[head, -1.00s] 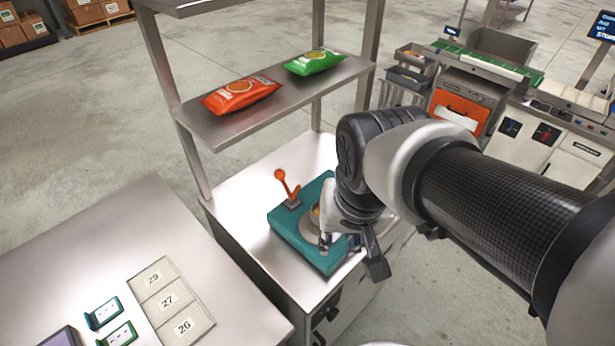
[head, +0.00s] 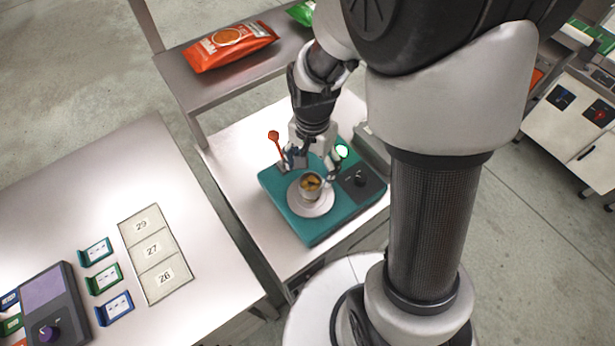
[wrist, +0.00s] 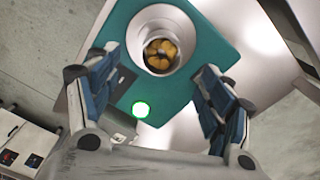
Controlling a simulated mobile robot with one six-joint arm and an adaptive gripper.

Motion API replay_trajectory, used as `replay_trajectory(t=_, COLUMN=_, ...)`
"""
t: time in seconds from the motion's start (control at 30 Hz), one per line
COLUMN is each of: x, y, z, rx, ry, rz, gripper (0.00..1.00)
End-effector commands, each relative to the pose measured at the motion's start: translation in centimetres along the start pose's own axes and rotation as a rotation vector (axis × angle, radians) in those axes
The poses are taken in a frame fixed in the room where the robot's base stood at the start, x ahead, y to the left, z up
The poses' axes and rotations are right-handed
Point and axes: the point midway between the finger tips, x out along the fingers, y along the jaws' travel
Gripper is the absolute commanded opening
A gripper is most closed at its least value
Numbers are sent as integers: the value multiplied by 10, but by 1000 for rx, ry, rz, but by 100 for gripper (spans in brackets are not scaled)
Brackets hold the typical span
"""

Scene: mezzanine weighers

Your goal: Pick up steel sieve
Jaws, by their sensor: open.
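The steel sieve (head: 311,184) is a small round metal cup with yellow-brown pieces inside. It stands on the pale round plate (head: 310,203) of a teal weigher (head: 316,229). It also shows in the wrist view (wrist: 160,46), at the top middle. My gripper (head: 308,165) is just behind the sieve in the head view, pointing down. In the wrist view its two blue-padded fingers (wrist: 158,85) are spread wide, with the sieve beyond and between them. They look apart from it, and nothing is held.
An orange-knobbed lever (head: 275,143) stands at the weigher's back left. A shelf (head: 187,82) above holds an orange bag (head: 231,46) and a green bag (head: 301,13). The left table (head: 60,190) carries a numbered tray (head: 152,251) and several coloured holders (head: 103,282).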

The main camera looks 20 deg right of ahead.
Motion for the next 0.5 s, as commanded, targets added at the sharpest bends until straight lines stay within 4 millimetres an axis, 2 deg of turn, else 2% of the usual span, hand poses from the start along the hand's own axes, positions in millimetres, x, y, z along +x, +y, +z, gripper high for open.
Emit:
replay_trajectory(t=0.03, x=14, y=1, z=1, rx=0, ry=-3, rz=4, gripper=74)
replay_trajectory(t=0.13, x=30, y=1, z=1, rx=-1, ry=-3, rz=3, gripper=74)
replay_trajectory(t=0.37, x=46, y=0, z=0, rx=-1, ry=-1, rz=1, gripper=74)
replay_trajectory(t=0.5, x=64, y=-1, z=0, rx=-1, ry=-3, rz=3, gripper=74)
